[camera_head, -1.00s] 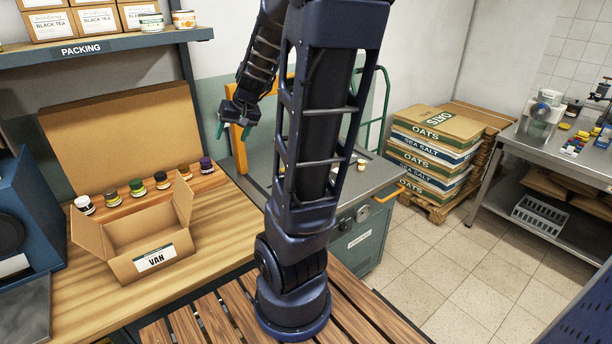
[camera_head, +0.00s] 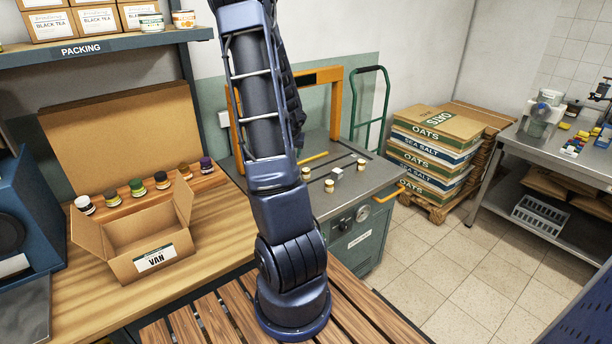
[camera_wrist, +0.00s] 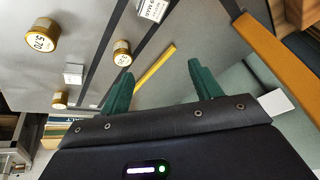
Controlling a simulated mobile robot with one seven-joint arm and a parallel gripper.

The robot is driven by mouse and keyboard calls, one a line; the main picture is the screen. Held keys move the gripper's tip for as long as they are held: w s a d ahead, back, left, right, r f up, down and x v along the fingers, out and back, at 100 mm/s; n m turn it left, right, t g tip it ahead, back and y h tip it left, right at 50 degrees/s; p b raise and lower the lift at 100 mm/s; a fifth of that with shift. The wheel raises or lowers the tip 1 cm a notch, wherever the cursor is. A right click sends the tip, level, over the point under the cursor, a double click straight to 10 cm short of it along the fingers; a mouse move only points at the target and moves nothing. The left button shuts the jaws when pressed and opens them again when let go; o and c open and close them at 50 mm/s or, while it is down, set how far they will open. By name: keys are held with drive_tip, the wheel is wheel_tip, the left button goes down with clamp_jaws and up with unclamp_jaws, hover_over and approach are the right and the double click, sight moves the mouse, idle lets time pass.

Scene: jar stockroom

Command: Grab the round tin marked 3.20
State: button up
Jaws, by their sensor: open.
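Three small round tins with gold sides stand apart on the grey bench top: one (camera_head: 306,173), one nearer the front (camera_head: 329,185), and one farther right (camera_head: 361,164). In the wrist view, the upper left tin (camera_wrist: 42,35) has a white lid with upside-down print that looks like 5.70. The lids of the middle tin (camera_wrist: 122,52) and lower left tin (camera_wrist: 60,99) are unreadable, so I cannot tell which is marked 3.20. My gripper (camera_wrist: 160,69) is open and empty, its green fingers above the bench, the middle tin just left of them. My arm hides it in the head view.
A yellow bar (camera_wrist: 155,65) lies near the fingers. An open box marked VAN (camera_head: 155,258) and several jars stand on the left counter.

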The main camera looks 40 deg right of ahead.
drive_tip(key=m+g+h, duration=0.1)
drive_tip(key=h, duration=0.1)
approach(306, 170)
drive_tip(key=shift+x, duration=5.6)
drive_tip(key=shift+a, duration=0.1)
drive_tip(key=c, duration=1.1)
